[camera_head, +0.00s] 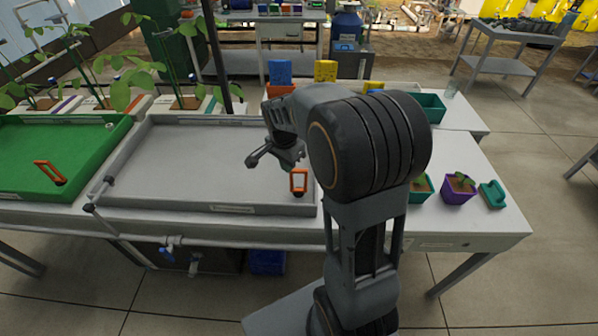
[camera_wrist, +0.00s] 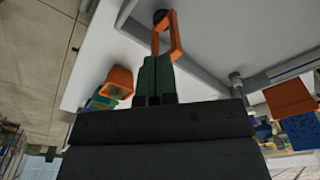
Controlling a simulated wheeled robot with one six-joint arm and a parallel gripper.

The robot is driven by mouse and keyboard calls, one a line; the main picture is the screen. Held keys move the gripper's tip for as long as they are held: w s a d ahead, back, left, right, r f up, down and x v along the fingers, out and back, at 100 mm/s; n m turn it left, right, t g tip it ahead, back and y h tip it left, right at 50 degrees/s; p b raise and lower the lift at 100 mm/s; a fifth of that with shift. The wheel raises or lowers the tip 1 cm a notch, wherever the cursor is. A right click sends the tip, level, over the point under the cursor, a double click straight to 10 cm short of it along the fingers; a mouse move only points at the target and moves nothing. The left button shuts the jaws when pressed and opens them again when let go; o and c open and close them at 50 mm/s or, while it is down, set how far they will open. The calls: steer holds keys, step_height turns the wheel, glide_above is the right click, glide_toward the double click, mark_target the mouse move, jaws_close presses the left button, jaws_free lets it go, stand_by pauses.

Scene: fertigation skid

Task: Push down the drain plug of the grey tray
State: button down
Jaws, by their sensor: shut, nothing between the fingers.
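The grey tray (camera_head: 190,165) lies on the white bench, left of my arm. Its drain plug has an orange loop handle (camera_head: 299,181) at the tray's front right corner. In the wrist view the orange loop (camera_wrist: 176,38) rises beside a dark round base (camera_wrist: 160,16). My gripper (camera_wrist: 155,60) is shut and empty, its dark green fingertips at the lower end of the loop in that picture. I cannot tell whether they touch it. In the head view my gripper is just above the loop, partly hidden by my arm. How far the plug is seated is unclear.
A green tray (camera_head: 75,135) with another orange loop handle (camera_head: 50,172) is at the left. A purple pot (camera_head: 458,188) and a teal item (camera_head: 492,194) stand right of my arm. Leafy plants (camera_head: 165,45) rise behind the trays. Blue valves and pipes hang under the bench.

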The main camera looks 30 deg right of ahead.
step_height(320, 180, up, 6)
steer(key=shift+a, duration=0.45)
steer(key=shift+s, duration=0.1)
stand_by(0.3)
